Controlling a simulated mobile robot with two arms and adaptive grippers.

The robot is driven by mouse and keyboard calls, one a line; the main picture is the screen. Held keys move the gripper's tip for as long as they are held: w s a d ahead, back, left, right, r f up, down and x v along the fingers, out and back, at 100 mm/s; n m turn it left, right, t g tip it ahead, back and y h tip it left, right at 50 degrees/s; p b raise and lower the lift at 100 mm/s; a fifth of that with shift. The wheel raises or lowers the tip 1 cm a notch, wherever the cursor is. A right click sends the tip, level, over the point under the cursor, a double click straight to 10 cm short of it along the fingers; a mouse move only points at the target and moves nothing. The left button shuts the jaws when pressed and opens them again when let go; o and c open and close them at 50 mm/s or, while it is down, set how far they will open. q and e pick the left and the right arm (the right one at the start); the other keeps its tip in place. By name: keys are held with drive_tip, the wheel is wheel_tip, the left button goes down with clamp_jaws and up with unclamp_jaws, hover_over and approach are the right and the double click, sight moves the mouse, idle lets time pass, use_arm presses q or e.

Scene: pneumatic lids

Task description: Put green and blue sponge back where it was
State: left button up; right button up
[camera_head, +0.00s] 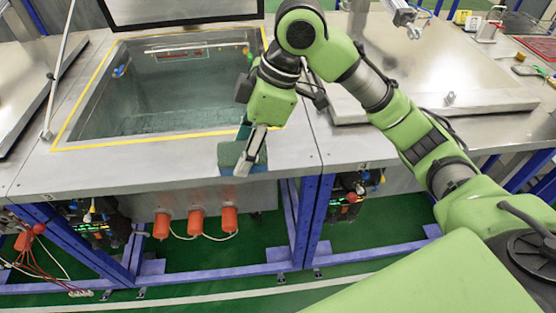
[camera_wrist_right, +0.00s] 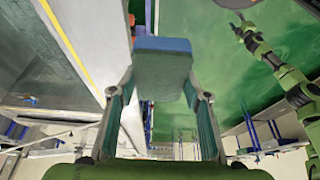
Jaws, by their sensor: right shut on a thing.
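The sponge (camera_head: 231,154), blue-green in the head view, is held between the fingers of my right gripper (camera_head: 250,150). It is at the front edge of the metal table, right of and below the open tank's near corner; contact with the table is unclear. In the right wrist view, the sponge (camera_wrist_right: 162,65) shows a blue end and a green face between the fingertips of my right gripper (camera_wrist_right: 160,92). My left gripper (camera_wrist_right: 243,28) appears small at the end of a green arm in the right wrist view; its fingers are too small to read.
The open tank (camera_head: 100,143) has a yellow-edged rim and a raised dark lid (camera_head: 180,10). A closed metal lid (camera_head: 440,65) lies to the right. Orange cylinders (camera_head: 196,222) hang below the table front. The green floor in front is clear.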

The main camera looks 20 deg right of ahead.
drive_tip(key=w+d+f+p, duration=0.1)
drive_tip(key=w+d+f, duration=0.1)
drive_tip(key=w+f, duration=0.1)
drive_tip(key=w+d+f+p, duration=0.1)
drive_tip(key=w+d+f, duration=0.1)
drive_tip(key=w, duration=0.3)
drive_tip(key=w+d+f+p, duration=0.1)
drive_tip(key=w+f, duration=0.3)
drive_tip(key=shift+d+p, duration=0.35)
drive_tip(key=shift+d, duration=0.05)
drive_tip(key=shift+w+d+f, duration=0.2)
drive_tip(key=shift+w+f, duration=0.1)
drive_tip(key=shift+f, duration=0.2)
wheel_tip(320, 180, down, 2)
drive_tip(key=shift+f+p, duration=0.1)
drive_tip(key=shift+p, duration=0.8)
drive_tip(key=shift+f, duration=0.45)
drive_tip(key=shift+f, duration=0.15)
drive_tip(key=o, duration=1)
